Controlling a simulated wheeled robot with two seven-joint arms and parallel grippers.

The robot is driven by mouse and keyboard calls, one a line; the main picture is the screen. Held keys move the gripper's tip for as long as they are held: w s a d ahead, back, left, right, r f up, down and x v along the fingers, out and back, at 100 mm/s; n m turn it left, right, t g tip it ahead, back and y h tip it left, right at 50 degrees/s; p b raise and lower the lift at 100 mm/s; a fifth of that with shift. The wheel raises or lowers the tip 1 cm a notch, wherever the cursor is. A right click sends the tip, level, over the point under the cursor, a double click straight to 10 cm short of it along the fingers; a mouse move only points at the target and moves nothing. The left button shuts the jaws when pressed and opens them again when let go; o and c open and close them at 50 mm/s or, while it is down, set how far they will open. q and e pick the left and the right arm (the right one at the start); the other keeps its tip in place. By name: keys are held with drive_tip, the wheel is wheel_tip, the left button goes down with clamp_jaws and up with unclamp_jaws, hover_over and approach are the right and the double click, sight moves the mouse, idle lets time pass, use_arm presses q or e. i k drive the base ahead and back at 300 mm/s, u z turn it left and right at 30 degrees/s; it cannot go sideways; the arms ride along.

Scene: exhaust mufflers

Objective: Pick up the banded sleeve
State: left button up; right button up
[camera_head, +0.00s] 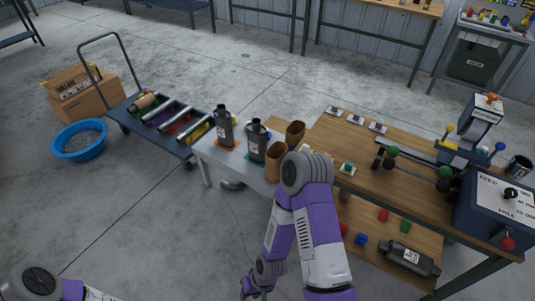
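Two brown open-topped sleeves stand by the grey bench's right end: one nearer (274,162) and one farther (295,132). A tan roll-like piece (146,101) lies at the left end of the blue cart. I cannot make out a band on any of them, so I cannot tell which is the banded sleeve. My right arm bends up in front of the bench and back down. My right gripper (255,288) hangs low at the bottom edge, away from the sleeves; its fingers are too small and cut off to judge.
Two dark canisters (225,127) stand on the grey bench (213,153). The blue cart (124,110) holds several coloured cylinders. A wooden workbench (420,205) with fixtures and a control box (495,205) stands at right. A blue basin (80,140) sits on the floor.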

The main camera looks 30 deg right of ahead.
sight(295, 132)
drive_tip(key=u, duration=0.35)
drive_tip(key=k, duration=0.3)
drive_tip(key=z, duration=1.2)
drive_tip(key=i, duration=1.5)
drive_tip(key=u, duration=0.45)
